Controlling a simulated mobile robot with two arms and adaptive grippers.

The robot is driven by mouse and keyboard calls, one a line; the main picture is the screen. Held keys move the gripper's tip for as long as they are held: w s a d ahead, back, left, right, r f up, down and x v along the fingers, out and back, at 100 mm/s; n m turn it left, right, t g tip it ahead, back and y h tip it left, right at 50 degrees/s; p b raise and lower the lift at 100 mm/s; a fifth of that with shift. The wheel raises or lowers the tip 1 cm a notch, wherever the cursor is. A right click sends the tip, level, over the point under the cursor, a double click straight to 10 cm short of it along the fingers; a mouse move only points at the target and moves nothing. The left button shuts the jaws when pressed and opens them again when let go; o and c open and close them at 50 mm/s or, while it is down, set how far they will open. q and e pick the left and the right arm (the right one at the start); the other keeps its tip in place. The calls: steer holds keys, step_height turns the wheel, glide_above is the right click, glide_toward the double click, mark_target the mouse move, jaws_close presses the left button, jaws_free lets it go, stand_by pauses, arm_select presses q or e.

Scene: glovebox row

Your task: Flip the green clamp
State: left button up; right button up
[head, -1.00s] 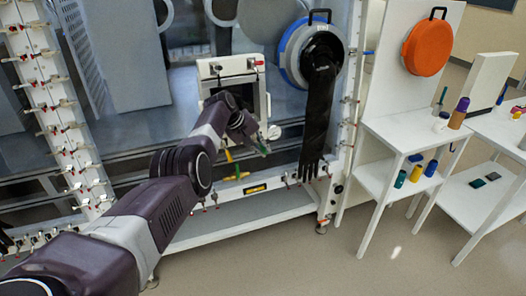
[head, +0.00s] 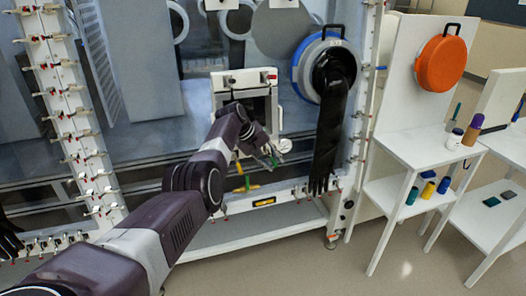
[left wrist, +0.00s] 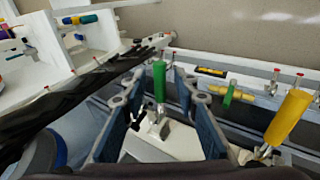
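The green clamp shows its upright green handle (left wrist: 159,82) in the left wrist view, standing between the fingers of my left gripper (left wrist: 161,90). The clamp's metal base sits on a pale surface below it. The two blue-grey fingers are apart, one on each side of the handle, with a visible gap. In the head view my left gripper (head: 268,158) is in front of the lower part of the small white-framed door, and the green handle there is small and hard to separate from the fingers. My right gripper is not in view.
A yellow clamp handle (left wrist: 290,117) stands to the right in the left wrist view. A yellow bar with a green piece (left wrist: 230,94) lies beyond. A black glove (head: 328,130) hangs right of the gripper. White shelves (head: 420,150) stand farther right.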

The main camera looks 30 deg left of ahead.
arm_select(q)
steer(key=v, duration=1.1)
steer(key=shift+s+r, duration=0.1)
stand_by(0.6)
